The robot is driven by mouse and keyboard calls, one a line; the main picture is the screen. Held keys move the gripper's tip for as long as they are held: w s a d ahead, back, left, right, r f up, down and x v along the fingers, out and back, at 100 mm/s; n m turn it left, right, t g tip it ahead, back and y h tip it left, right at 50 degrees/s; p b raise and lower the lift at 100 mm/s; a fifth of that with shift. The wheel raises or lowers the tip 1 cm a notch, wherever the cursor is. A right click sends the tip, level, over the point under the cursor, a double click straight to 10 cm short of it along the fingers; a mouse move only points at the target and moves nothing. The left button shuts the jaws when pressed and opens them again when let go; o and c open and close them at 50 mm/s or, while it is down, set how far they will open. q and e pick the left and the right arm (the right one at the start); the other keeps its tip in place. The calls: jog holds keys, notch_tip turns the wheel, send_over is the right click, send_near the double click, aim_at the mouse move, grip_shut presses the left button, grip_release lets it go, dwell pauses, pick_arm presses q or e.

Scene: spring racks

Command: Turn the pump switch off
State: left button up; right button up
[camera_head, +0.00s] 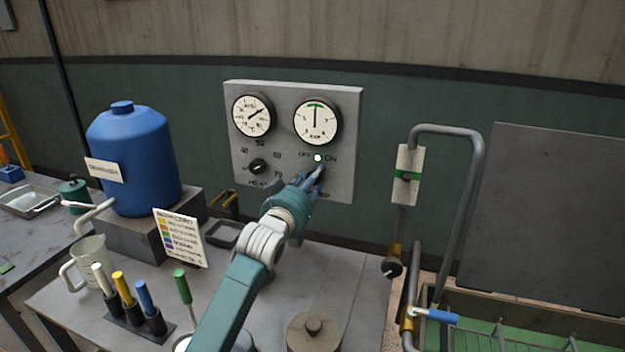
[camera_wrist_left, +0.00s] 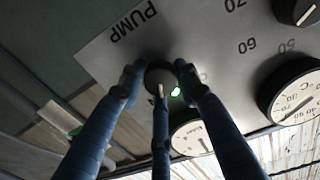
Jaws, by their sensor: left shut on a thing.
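The grey control panel (camera_head: 285,92) hangs on the green wall, with an OFF/ON scale and a small lit lamp (camera_head: 318,157) at its lower right. My left gripper (camera_head: 314,175) reaches up to the panel there and covers the pump switch in the head view. In the left wrist view the dark round pump switch (camera_wrist_left: 158,74) sits between the fingertips of my left gripper (camera_wrist_left: 160,82), beside the word PUMP. The fingers are shut on it. The lit lamp also shows in the wrist view (camera_wrist_left: 176,92). I cannot tell which way the switch points.
Two dials, the left (camera_head: 252,116) and the right (camera_head: 317,122), and a heat knob (camera_head: 258,167) are on the panel. A blue tank (camera_head: 133,160), a colour card (camera_head: 180,237) and a measuring jug (camera_head: 91,265) stand left. A bent grey pipe (camera_head: 470,210) stands right.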

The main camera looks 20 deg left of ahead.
pick_arm(q)
jog(key=n+p, duration=0.3)
jog(key=n, duration=0.3)
jog(key=shift+d+f+n, duration=0.1)
jog(key=shift+f+n, duration=0.05)
jog(key=shift+n, duration=0.15)
jog(key=n+p, duration=0.2)
jog(key=n, duration=0.3)
jog(key=shift+f, duration=0.15)
dwell(0.4)
jog(key=o, duration=1.1)
jog(key=s, duration=1.2)
jog(key=shift+a, duration=0.2)
